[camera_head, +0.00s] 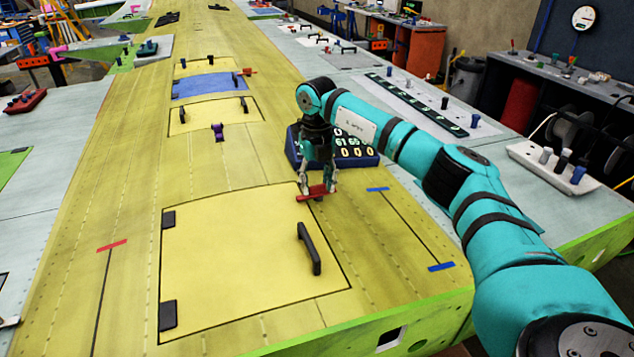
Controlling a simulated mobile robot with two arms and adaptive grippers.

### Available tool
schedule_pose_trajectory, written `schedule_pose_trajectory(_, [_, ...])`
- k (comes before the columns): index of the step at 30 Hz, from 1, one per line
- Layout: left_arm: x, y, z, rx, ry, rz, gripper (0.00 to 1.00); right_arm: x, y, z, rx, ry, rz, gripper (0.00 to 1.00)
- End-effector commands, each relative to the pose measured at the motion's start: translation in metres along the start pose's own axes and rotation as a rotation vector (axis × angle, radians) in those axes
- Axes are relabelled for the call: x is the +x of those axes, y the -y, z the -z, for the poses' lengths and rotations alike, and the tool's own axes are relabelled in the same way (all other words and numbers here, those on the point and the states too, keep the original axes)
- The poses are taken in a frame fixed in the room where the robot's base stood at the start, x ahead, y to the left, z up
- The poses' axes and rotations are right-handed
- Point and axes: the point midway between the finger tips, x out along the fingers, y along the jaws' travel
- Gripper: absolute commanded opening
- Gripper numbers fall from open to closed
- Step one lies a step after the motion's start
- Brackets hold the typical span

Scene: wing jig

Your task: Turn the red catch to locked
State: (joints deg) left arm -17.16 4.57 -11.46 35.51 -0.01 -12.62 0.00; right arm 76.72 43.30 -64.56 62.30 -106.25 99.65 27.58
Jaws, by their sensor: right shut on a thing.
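The red catch (304,198) is a small red bar at the upper right edge of the large yellow panel (230,260) on the wing. It lies roughly crosswise, tilted up a little toward the right. My right gripper (318,188) comes down on it from above and is shut on it. The fingers hide part of the catch. The large panel lies flat, with black hinges on its left edge and a black handle (309,248) near its right edge. My left gripper is out of view.
A dark blue tray with number labels (357,155) stands just behind my right gripper.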

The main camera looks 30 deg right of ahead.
Motion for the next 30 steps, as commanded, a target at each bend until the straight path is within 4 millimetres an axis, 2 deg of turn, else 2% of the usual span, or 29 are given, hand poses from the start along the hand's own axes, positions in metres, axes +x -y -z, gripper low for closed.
schedule_pose_trajectory(18, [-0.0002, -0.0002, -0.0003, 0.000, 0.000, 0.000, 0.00, -0.0020, 0.0004, -0.0014, 0.043, 0.006, -0.001, 0.12])
schedule_pose_trajectory(19, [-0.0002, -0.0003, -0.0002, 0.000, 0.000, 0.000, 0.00, -0.0020, 0.0004, -0.0014, 0.043, 0.006, -0.001, 0.46])
schedule_pose_trajectory(24, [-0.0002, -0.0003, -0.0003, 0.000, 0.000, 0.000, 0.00, -0.0014, 0.0003, -0.0010, 0.042, 0.004, -0.001, 0.67])
schedule_pose_trajectory(30, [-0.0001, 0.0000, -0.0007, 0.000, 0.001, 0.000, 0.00, -0.0007, 0.0001, -0.0006, 0.040, 0.002, 0.000, 0.67])
